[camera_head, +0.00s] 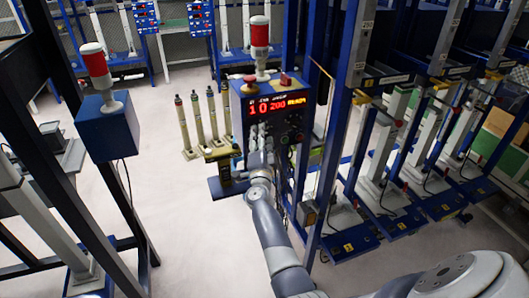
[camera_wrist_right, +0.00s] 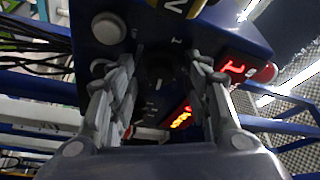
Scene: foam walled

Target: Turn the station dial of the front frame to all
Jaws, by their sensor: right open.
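The front frame's blue control box (camera_head: 275,112) carries a red and yellow lit display and a red-and-white lamp on top. In the wrist view the station dial (camera_wrist_right: 160,72) is a dark round knob with small pale marks around it, too blurred to read. My right gripper (camera_wrist_right: 163,66) is open, one finger on each side of the dial. I cannot tell whether the fingers touch it. In the head view my right gripper (camera_head: 262,158) is at the lower face of the box, and I cannot make out the dial there. My left gripper is not in view.
A pale round button (camera_wrist_right: 108,28) sits beside the dial, close to the left finger. A blue upright (camera_head: 325,150) stands right of the box. A second red-and-white lamp (camera_head: 93,60) stands on a blue box at left. The pale floor (camera_head: 180,225) is clear left of my arm.

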